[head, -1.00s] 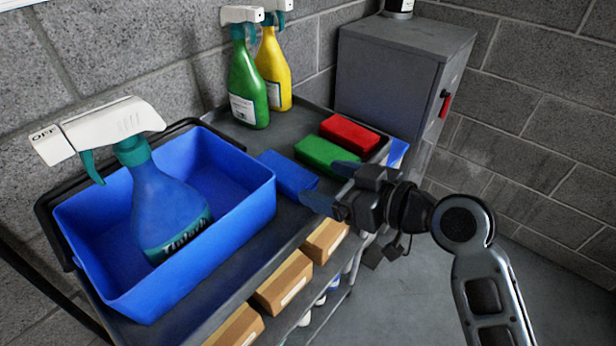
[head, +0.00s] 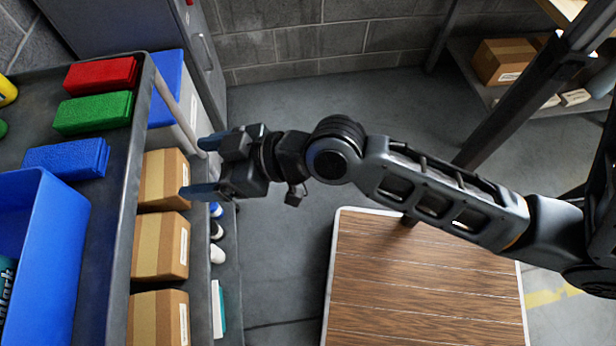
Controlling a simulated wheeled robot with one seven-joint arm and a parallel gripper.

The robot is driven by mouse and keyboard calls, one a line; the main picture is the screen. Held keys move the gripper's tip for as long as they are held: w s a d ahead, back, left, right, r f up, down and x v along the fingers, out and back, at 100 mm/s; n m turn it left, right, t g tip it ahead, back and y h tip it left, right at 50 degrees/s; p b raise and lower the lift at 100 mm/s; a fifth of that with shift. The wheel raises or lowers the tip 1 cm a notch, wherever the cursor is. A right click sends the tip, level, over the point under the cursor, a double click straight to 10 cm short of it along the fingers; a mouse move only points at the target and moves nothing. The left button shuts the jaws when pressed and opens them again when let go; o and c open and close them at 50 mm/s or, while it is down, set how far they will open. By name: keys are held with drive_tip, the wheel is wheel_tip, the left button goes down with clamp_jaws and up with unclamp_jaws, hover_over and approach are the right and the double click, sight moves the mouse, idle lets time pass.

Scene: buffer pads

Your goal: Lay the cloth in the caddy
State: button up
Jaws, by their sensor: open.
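The blue caddy (head: 62,268) stands on the cart at the lower left, mostly cut off by the picture edge. Part of a dark teal bottle (head: 6,280) shows inside it. My gripper (head: 192,167) is open and empty, its fingers pointing left. In the picture it lies right of the cloths, beyond the cart's right edge and above the lower shelf boxes.
A grey cabinet (head: 150,25) stands behind the cart. A wooden-topped table (head: 425,285) is at lower right, and a shelf with a box (head: 500,60) is at upper right. Open floor lies between.

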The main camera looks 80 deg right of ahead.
drive_tip(key=s+h, duration=0.1)
drive_tip(key=s, duration=0.9)
drive_tip(key=shift+a+f+m+h, duration=0.15)
drive_tip(key=shift+a+m+h, duration=0.15)
drive_tip(key=shift+a+m, duration=0.15)
drive_tip(key=shift+n+t+y, duration=0.4)
drive_tip(key=shift+n+t, duration=0.05)
drive_tip(key=shift+t, duration=0.15)
drive_tip(key=s+r, duration=0.1)
drive_tip(key=s, duration=0.2)
drive_tip(key=s+a+r, duration=0.1)
drive_tip(key=s+r, duration=0.1)
drive_tip(key=s, duration=0.1)
drive_tip(key=s+a+r, duration=0.1)
drive_tip(key=s+r, duration=0.1)
drive_tip(key=s, duration=0.1)
drive_tip(key=shift+s, duration=0.15)
